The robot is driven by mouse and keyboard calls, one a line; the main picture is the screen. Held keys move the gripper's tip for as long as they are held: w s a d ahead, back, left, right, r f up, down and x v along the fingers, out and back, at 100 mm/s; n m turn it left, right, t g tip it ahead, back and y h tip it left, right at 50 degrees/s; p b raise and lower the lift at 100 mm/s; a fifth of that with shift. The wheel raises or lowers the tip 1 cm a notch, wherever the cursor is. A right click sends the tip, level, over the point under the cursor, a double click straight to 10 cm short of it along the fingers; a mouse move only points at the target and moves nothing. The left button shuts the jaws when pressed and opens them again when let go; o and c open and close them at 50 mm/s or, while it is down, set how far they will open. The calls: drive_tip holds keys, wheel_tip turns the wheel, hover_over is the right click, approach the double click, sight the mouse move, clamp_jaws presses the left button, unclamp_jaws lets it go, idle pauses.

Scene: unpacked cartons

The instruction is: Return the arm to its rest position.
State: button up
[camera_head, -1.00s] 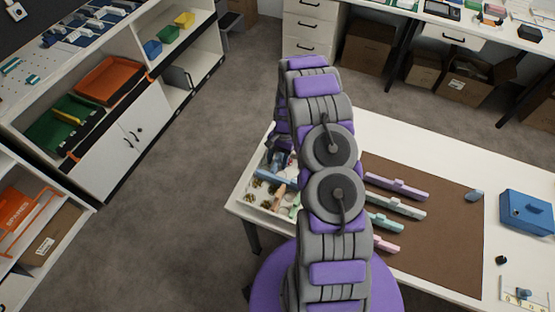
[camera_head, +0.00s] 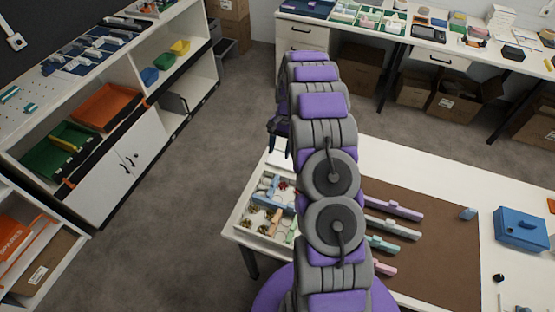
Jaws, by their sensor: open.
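My purple and grey arm rises from the bottom middle and reaches over the white table (camera_head: 400,163). My gripper (camera_head: 274,136) shows only partly, as dark fingers at the left of the arm near the table's far left corner. The arm hides the rest of it. It is open, and I see nothing held in it.
A divided tray (camera_head: 246,224) of small parts is left of the arm. A brown mat (camera_head: 440,250) with several pastel bars lies to the right, near a blue box (camera_head: 520,230). Shelves (camera_head: 120,180) stand at left. Grey floor (camera_head: 190,215) between is clear.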

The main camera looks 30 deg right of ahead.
drive_tip(key=shift+w+d+r, duration=0.15)
drive_tip(key=shift+d+r, duration=0.05)
drive_tip(key=shift+r, duration=0.45)
drive_tip(key=s+a+r+n+h, duration=0.1)
drive_tip(key=s+a+r+n, duration=0.1)
drive_tip(key=s+a+r, duration=0.6)
drive_tip(key=s+a+r+n+h, duration=0.1)
drive_tip(key=s+a+r+n, duration=0.3)
drive_tip(key=r, duration=0.5)
drive_tip(key=s+a+r+n+b, duration=0.1)
drive_tip(key=s+a, duration=0.3)
drive_tip(key=s, duration=0.8)
drive_tip(key=s+a+r+n+t+h+b, duration=0.1)
drive_tip(key=s+a+r+n, duration=0.1)
drive_tip(key=s, duration=1)
drive_tip(key=shift+s+a+r+n+h, duration=0.25)
drive_tip(key=shift+a+n, duration=0.45)
drive_tip(key=shift+a, duration=0.45)
drive_tip(key=shift+f, duration=0.1)
